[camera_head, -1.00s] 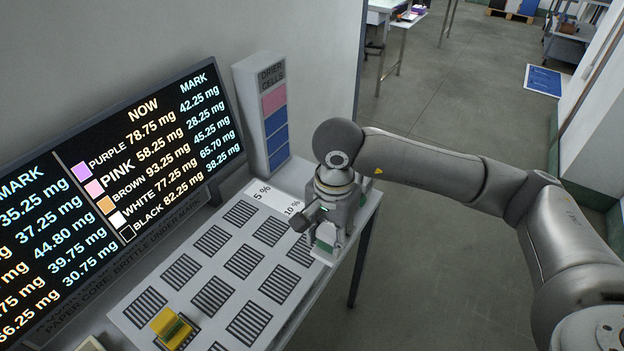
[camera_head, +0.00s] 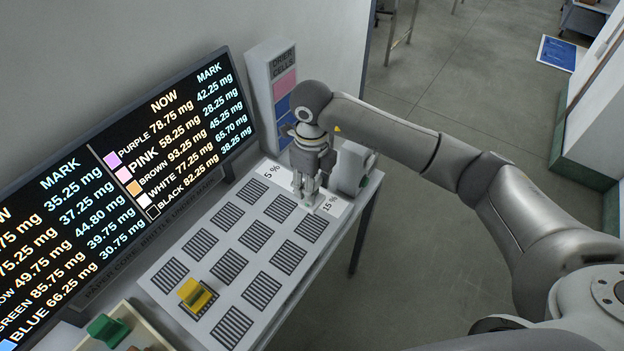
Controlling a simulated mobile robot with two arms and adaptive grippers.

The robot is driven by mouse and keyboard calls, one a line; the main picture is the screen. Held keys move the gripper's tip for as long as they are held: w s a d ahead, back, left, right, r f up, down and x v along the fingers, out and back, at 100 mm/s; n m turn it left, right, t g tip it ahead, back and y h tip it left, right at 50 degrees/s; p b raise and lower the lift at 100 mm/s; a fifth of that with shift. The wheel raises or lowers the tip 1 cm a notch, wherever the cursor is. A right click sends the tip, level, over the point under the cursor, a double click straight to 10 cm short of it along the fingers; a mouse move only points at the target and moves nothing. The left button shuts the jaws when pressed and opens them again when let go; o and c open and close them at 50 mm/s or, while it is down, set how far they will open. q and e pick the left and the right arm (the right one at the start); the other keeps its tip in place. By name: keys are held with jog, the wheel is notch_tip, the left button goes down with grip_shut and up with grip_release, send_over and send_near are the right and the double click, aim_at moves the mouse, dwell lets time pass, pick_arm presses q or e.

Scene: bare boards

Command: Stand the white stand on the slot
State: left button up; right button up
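My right gripper (camera_head: 307,203) points down over the label strip at the far end of the slot board (camera_head: 205,222), between the "5 %" and "15 %" labels. Its fingers are small here. I cannot tell whether they are apart or shut on something pale, as the board behind them is also white. I cannot make out the white stand for certain. A yellow stand (camera_head: 196,294) stands on a striped slot near the front of the board. Several other striped slots are bare. My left gripper is out of view.
A pale block (camera_head: 352,166) with a green part stands just right of my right gripper, by the table edge. A tall "drier cells" box (camera_head: 272,92) and a screen (camera_head: 150,165) stand behind the board. A tray (camera_head: 150,328) at bottom left holds a green piece (camera_head: 107,329).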

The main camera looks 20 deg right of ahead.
notch_tip(320, 180, down, 10)
jog(key=b, duration=0.6)
jog(key=shift+f+b, duration=0.4)
jog(key=shift+b, duration=0.15)
jog(key=shift+f+b, duration=0.35)
jog(key=shift+b, duration=0.05)
jog(key=o, duration=1.1)
notch_tip(320, 180, up, 10)
jog(key=p, duration=0.5)
jog(key=shift+r+p, duration=0.1)
jog(key=shift+p, duration=0.25)
